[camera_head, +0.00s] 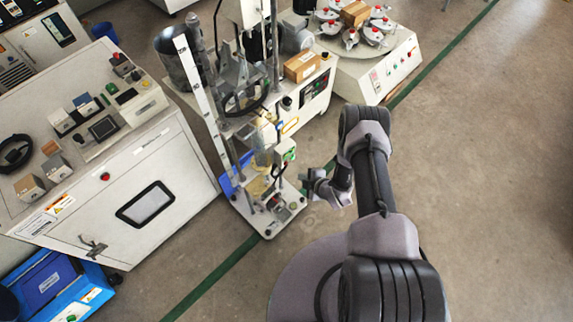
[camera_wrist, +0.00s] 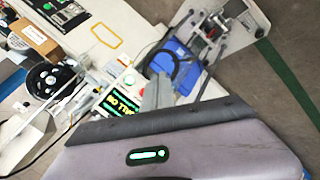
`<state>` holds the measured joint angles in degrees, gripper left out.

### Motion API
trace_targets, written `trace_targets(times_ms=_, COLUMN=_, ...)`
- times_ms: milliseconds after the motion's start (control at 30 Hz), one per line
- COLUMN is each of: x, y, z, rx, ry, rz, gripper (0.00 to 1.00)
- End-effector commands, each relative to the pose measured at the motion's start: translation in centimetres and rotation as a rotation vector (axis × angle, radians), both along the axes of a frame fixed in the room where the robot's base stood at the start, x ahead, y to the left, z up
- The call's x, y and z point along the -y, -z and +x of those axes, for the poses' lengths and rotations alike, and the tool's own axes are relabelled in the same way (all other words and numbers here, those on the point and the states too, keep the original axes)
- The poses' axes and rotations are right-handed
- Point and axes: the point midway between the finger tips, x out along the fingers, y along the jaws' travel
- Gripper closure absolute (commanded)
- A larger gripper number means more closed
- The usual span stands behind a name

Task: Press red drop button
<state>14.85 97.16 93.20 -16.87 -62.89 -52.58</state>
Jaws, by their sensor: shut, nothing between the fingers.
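The drop test machine (camera_head: 247,130) is a tall frame with metal columns and a white ruler strip, in the middle of the head view. A small white-and-green control box (camera_head: 285,151) is fixed on its column. In the wrist view the control box (camera_wrist: 122,100) shows bright green display characters and a small reddish spot near its top, which may be the red button; it is too small to be sure. My gripper (camera_head: 312,181) is shut and empty, just right of the machine's lower part. In the wrist view its grey fingers (camera_wrist: 158,92) point up beside the box, apparently apart from it.
A white cabinet (camera_head: 110,165) with switches stands at the left. A rotary machine (camera_head: 370,60) with several red-topped pots stands behind. A cardboard box (camera_head: 301,67) sits on a bench. A blue part (camera_wrist: 176,65) and machine columns are close to my gripper. The floor at right is clear.

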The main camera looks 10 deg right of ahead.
Motion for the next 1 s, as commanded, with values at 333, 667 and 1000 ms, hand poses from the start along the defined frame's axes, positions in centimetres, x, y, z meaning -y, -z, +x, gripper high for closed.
trace_targets(times_ms=333, x=-2.5, y=0.1, z=3.4, rx=0.000, ry=0.001, rz=0.001, gripper=1.00)
trace_targets(times_ms=667, x=-2.8, y=0.0, z=3.9, rx=0.000, ry=0.001, rz=0.001, gripper=1.00)
trace_targets(times_ms=1000, x=-2.8, y=0.0, z=3.9, rx=0.000, ry=0.001, rz=0.001, gripper=1.00)
